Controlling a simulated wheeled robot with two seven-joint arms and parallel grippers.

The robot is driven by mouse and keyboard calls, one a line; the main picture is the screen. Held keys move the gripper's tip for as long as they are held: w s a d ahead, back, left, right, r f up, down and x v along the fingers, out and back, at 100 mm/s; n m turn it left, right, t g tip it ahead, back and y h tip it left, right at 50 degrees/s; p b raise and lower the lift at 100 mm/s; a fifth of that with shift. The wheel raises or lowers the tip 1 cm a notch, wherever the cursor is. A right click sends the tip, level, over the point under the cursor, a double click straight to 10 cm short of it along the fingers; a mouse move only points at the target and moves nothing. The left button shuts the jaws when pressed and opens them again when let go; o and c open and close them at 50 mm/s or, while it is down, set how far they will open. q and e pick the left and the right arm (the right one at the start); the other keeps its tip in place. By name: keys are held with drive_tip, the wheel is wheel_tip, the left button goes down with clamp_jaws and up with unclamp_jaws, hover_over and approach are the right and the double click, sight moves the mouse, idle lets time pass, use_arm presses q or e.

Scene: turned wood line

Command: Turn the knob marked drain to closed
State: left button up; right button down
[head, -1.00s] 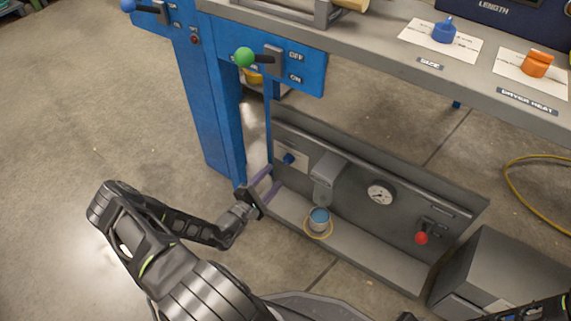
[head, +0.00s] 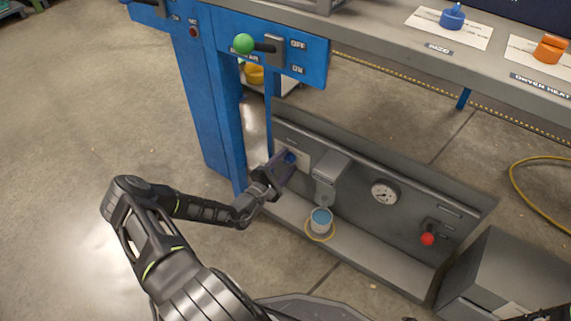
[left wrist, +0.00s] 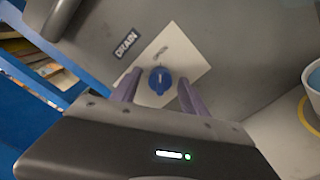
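The drain knob is a small blue knob (left wrist: 160,80) on a white plate (left wrist: 183,57), beside a dark label reading DRAIN (left wrist: 126,45) in the left wrist view. The small print on the plate is too blurred to read surely. In the head view the blue knob (head: 290,157) is on the left end of the low grey panel (head: 350,178). My left gripper (head: 281,168) is at the knob. Its purple fingers are open, one on each side of the knob in the left wrist view, with gaps visible. My right gripper is out of view.
A spout (head: 329,178) stands over a blue-filled cup (head: 320,220) right of the knob. A gauge (head: 384,193) and a red-knobbed lever (head: 428,239) are farther right. A blue post (head: 215,110) and a green-ball lever (head: 245,44) are close by, under the bench top (head: 400,45).

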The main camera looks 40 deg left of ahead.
use_arm(q)
clamp_jaws()
idle(0.3)
idle(0.3)
drive_tip(key=n+p, duration=0.2)
drive_tip(key=p, duration=0.1)
drive_tip(key=shift+r, duration=0.2)
drive_tip(key=n+p, duration=0.2)
drive_tip(key=n, duration=0.2)
drive_tip(key=n+p, duration=0.1)
drive_tip(key=n, duration=0.1)
drive_tip(key=shift+f+n+p, duration=0.1)
drive_tip(key=shift+n+p, duration=0.2)
drive_tip(key=n, duration=0.3)
drive_tip(key=shift+f+n+p, duration=0.1)
drive_tip(key=shift+n+p, duration=0.2)
drive_tip(key=shift+p, duration=0.05)
drive_tip(key=n, duration=0.5)
drive_tip(key=shift+n, duration=0.4)
